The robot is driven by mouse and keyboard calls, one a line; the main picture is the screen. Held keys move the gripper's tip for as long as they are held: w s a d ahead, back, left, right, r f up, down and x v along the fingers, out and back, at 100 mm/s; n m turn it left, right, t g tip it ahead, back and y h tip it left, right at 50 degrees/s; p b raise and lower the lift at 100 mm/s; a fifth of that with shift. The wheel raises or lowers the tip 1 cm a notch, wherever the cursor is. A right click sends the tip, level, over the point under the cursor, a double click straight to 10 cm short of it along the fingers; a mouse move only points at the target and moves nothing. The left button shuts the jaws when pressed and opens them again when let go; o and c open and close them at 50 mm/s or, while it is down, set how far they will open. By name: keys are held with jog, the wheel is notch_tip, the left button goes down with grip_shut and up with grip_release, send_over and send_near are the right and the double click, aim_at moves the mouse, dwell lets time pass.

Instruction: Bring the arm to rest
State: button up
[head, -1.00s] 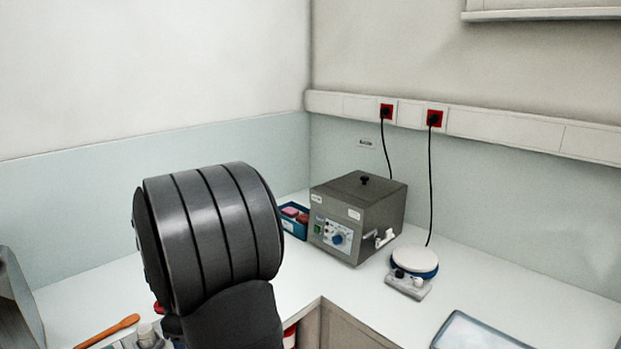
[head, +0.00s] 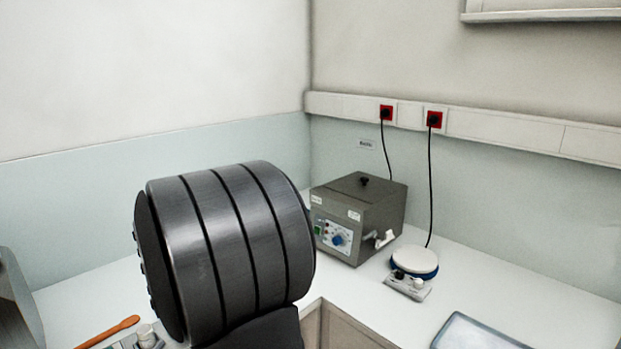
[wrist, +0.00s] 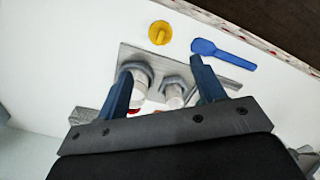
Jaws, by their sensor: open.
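My gripper (wrist: 160,92) shows in the wrist view with its two blue fingers spread apart and nothing held between them. It points at a grey metal plate (wrist: 150,56) bearing two white-bodied fittings with grey collars, the left one (wrist: 138,84) and the right one (wrist: 174,92). The fittings show between the fingers; whether a finger touches them I cannot tell. In the head view my dark ribbed arm link fills the lower left and hides the gripper.
A yellow knob-like piece (wrist: 160,33) and a blue scoop (wrist: 222,53) lie beyond the plate. In the head view, a grey water bath (head: 358,215), a white-topped stirrer (head: 414,262), a tray (head: 475,333) and an orange spoon (head: 112,330) are on the bench.

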notch_tip(320, 180, down, 13)
jog(key=shift+r, duration=0.1)
notch_tip(320, 180, up, 4)
jog(key=shift+r, duration=0.15)
jog(key=d+r, duration=0.7)
jog(key=d, duration=0.4)
jog(key=w+a+r, duration=0.2)
jog(key=a+r, duration=0.2)
jog(key=a, duration=0.2)
jog(key=w+a+r+n, duration=0.1)
jog(key=w+a+r, duration=0.1)
jog(key=a+r, duration=0.2)
jog(key=shift+w+a, duration=0.4)
jog(key=shift+a, duration=0.85)
jog(key=o, duration=0.8)
jog(key=s+a+r+m+t+y, duration=0.1)
jog(key=s+a+m+t+y, duration=0.2)
jog(key=a, duration=0.5)
jog(key=s+a+r+m, duration=0.1)
jog(key=s+a+m, duration=0.3)
jog(key=a, duration=0.5)
jog(key=shift+m, duration=0.5)
jog(key=x, duration=0.5)
jog(key=w+x, duration=0.1)
jog(key=x, duration=0.3)
jog(key=shift+w+a+f, duration=0.15)
jog(key=shift+w+f, duration=0.05)
jog(key=shift+w, duration=0.05)
